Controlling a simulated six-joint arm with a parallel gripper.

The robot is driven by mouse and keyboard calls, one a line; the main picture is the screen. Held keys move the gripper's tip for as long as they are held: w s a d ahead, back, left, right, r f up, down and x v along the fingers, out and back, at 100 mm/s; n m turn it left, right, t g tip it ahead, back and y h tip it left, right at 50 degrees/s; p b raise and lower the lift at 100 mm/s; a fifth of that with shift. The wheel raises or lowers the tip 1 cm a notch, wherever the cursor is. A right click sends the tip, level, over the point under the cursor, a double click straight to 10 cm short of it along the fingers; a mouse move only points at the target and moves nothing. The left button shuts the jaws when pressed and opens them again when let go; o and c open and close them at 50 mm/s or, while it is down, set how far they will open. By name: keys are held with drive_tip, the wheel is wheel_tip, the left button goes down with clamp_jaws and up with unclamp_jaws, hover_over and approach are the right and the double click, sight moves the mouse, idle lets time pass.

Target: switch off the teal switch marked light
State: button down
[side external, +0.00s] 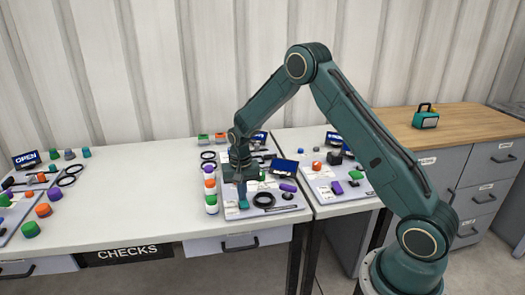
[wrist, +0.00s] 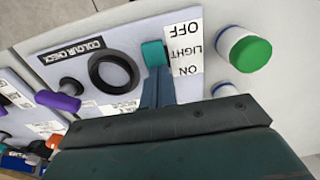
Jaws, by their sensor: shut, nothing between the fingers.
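The teal switch (wrist: 154,54) shows in the wrist view beside a white label (wrist: 186,50) reading OFF, LIGHT and ON. The label appears upside down. In the side view the switch (side external: 243,204) is small, at the front left of the middle panel. My gripper (wrist: 156,80) is shut and empty. Its fingertips are right at the switch, on its side nearer my wrist, and seem to touch it; any small gap cannot be told. The switch's head lies toward the OFF end of the label. Its base is partly hidden by the fingers.
A black ring (wrist: 114,70) and a purple knob (wrist: 58,102) sit left of the switch. A screen (side external: 284,167) stands behind.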

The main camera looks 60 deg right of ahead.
drive_tip(key=shift+s+a+r, duration=0.15)
drive_tip(key=shift+s+a, duration=0.05)
drive_tip(key=shift+a, duration=0.05)
idle(0.4)
wheel_tip(320, 180, up, 14)
idle(0.7)
drive_tip(key=shift+s+a, duration=0.1)
